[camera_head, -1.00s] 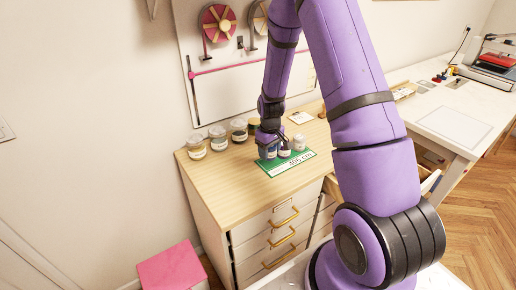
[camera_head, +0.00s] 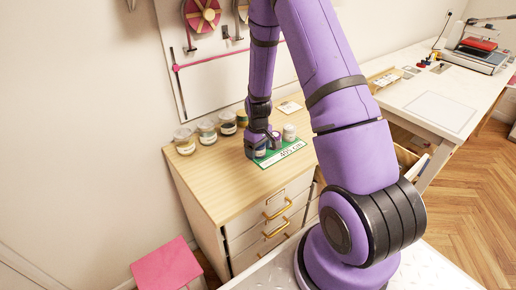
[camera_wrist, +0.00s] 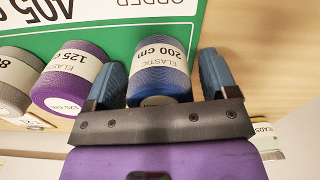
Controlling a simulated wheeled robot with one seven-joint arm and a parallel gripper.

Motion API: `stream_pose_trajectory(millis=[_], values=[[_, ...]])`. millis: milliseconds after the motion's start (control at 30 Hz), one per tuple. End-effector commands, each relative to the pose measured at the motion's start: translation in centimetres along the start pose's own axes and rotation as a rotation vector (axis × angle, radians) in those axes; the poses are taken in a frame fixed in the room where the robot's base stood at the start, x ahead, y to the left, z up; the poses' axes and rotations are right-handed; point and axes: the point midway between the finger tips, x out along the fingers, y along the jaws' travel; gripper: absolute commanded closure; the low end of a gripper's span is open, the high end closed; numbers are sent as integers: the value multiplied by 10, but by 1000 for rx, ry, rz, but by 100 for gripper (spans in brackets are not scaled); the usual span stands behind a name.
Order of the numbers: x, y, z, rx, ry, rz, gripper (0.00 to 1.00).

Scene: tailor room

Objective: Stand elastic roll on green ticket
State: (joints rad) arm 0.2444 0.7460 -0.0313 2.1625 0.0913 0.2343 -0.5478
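The green ticket (camera_head: 291,153), marked 405 cm, lies on the wooden cabinet top; it also shows in the wrist view (camera_wrist: 112,22). A blue elastic roll (camera_wrist: 160,78) labelled 200 cm stands at one end of the ticket. A purple roll (camera_wrist: 62,92) labelled 125 cm stands beside it, then a grey roll (camera_wrist: 14,85) with its label partly cut off. My gripper (camera_wrist: 163,68) has one finger on each side of the blue roll. A narrow gap shows at the right finger; the left finger is very close to the roll. The roll's base is partly hidden.
Several lidded jars (camera_head: 207,131) stand along the back left of the cabinet top (camera_head: 215,175). A small white card (camera_head: 289,107) lies behind the rolls. The front left of the top is clear. A pink stool (camera_head: 165,268) stands on the floor at left.

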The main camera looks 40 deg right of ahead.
Motion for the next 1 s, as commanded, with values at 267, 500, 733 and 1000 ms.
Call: stream_pose_trajectory(millis=[267,500,733,1000], values=[[-2,0,0,0,1,0,21],[-26,0,-1,0,4,2,21],[-69,0,-1,0,4,2,21],[-110,0,-1,0,3,1,21]])
